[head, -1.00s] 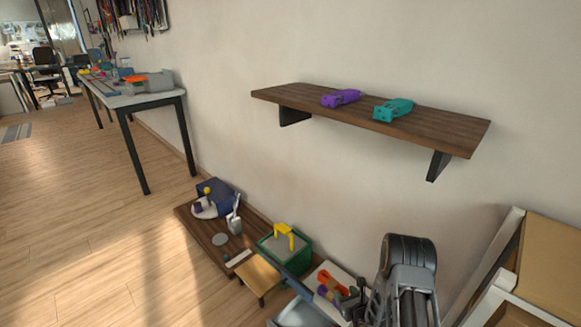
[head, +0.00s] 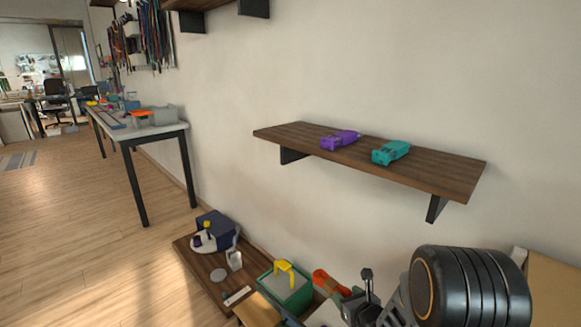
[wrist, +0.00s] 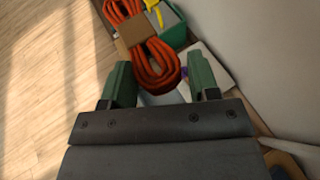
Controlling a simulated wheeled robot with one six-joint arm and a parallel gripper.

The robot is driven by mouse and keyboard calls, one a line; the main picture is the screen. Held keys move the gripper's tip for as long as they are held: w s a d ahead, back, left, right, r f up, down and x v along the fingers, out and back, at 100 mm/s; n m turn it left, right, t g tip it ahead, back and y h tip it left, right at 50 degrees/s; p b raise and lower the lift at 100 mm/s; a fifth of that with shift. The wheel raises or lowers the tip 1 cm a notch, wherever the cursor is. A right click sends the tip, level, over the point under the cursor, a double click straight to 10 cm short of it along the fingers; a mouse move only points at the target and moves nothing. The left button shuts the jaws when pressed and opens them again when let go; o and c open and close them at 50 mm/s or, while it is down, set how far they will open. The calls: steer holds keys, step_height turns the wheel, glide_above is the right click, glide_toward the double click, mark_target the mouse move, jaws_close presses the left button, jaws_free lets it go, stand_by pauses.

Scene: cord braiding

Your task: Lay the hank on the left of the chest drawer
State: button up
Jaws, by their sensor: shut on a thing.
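The hank is a bundle of orange cord with a brown band around its middle. In the wrist view the hank (wrist: 163,72) lies between the two green fingers of my gripper (wrist: 161,62), which is shut on it. In the head view the hank (head: 328,283) shows as a small orange piece at the bottom, beside my dark arm and right of the green bin. A tan, white-edged piece of furniture (head: 562,290) stands at the lower right, partly behind my arm. I cannot tell whether it is the chest, and no drawer interior shows.
A brown wall shelf (head: 440,175) holds a purple tool (head: 340,140) and a teal tool (head: 390,152). On the floor, a brown board (head: 190,258) carries several items, with a green bin (head: 297,301) near its right end. Open wooden floor (head: 90,240) lies to the left.

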step_height(320, 180, up, 34)
steer(key=p, duration=2.6)
steer(key=shift+d, duration=0.1)
